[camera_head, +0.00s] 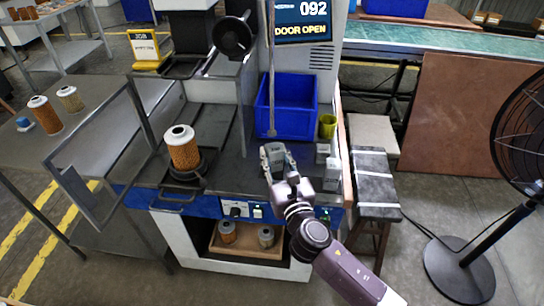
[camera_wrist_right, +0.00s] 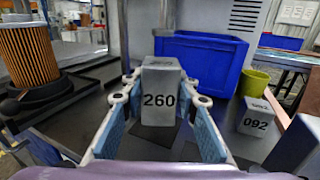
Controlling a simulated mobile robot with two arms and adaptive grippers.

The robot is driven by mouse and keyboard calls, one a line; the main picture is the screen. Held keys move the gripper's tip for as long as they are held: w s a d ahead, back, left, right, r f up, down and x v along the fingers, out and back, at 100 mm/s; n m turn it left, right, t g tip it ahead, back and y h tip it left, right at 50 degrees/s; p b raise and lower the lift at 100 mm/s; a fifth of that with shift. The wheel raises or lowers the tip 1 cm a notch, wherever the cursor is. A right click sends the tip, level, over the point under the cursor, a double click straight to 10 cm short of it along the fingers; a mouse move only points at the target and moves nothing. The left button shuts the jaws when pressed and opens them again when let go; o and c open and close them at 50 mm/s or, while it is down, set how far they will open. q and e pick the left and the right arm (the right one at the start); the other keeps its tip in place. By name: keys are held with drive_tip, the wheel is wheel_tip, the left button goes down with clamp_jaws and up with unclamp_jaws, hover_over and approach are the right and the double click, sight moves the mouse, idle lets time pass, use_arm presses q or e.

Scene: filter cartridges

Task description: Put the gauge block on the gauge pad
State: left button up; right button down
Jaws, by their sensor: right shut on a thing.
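My right gripper (camera_head: 274,158) reaches over the front right of the dark worktop. It is shut on a grey block marked 260 (camera_wrist_right: 160,92), which stands upright between its fingers in the right wrist view. In the head view the block is mostly hidden by the fingers. Another grey block, marked 092 (camera_wrist_right: 257,117), stands on the worktop to the right, apart from the gripper. I cannot tell which surface is the gauge pad. I cannot tell whether the held block touches the worktop. My left gripper is not in view.
A blue bin (camera_head: 287,106) stands behind the gripper, with a yellow-green cup (camera_head: 327,126) to its right. An orange filter cartridge (camera_head: 183,148) stands on a dark holder to the left. A screen (camera_head: 302,22) reads 092, DOOR OPEN. A fan (camera_head: 520,140) stands far right.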

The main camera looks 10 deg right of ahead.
sight(272, 159)
drive_tip(key=shift+w+a, duration=0.15)
drive_tip(key=shift+w, duration=1.05)
drive_tip(key=shift+w+f, duration=0.15)
drive_tip(key=shift+f, duration=0.05)
drive_tip(key=shift+f+b, duration=0.75)
drive_tip(key=shift+f, duration=0.8)
drive_tip(key=shift+f, duration=0.2)
drive_tip(key=c, duration=1.5)
unclamp_jaws()
